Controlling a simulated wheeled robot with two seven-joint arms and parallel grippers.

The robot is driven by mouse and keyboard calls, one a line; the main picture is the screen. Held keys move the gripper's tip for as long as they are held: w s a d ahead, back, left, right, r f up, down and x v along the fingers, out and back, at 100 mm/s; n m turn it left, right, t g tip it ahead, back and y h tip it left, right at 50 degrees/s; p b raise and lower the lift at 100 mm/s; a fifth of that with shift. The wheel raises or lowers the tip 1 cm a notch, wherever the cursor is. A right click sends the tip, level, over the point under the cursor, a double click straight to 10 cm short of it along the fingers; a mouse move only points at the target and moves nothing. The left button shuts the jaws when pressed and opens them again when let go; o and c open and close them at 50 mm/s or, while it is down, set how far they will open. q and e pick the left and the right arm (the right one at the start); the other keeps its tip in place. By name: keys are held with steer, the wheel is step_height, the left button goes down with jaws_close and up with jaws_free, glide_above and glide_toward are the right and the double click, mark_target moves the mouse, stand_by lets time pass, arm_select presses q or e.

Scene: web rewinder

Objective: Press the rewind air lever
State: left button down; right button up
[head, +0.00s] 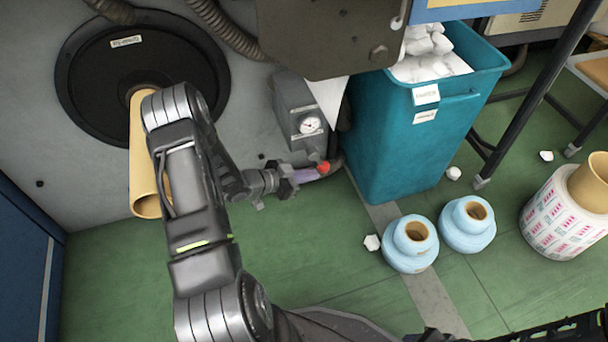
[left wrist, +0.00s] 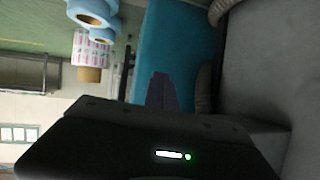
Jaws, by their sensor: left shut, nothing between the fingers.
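The rewind air lever shows as a red knob (head: 323,167) below a grey box with a round gauge (head: 298,110) on the machine's side. My left gripper (head: 306,175) is shut and empty, its fingertips right beside the red knob. I cannot tell whether they touch it. The lever's stem is hidden behind the gripper or too small to make out. In the left wrist view, the dark gripper fingers (left wrist: 163,92) show against the teal bin, and the knob is not visible. My right gripper is not in view.
A teal bin (head: 420,150) of white scraps stands right of the gauge box. Blue rolls (head: 411,246) and a printed roll (head: 562,215) stand on the green floor. A tan cardboard core (head: 143,150) sticks out from the black disc (head: 85,75) behind my left arm.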

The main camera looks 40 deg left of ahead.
arm_select(q)
steer(key=shift+w+d, duration=0.25)
steer(key=shift+w, duration=0.1)
stand_by(0.4)
steer(key=p+v, duration=0.3)
steer(key=v, duration=0.4)
steer(key=shift+s+a, duration=0.2)
steer(key=shift+s, duration=0.15)
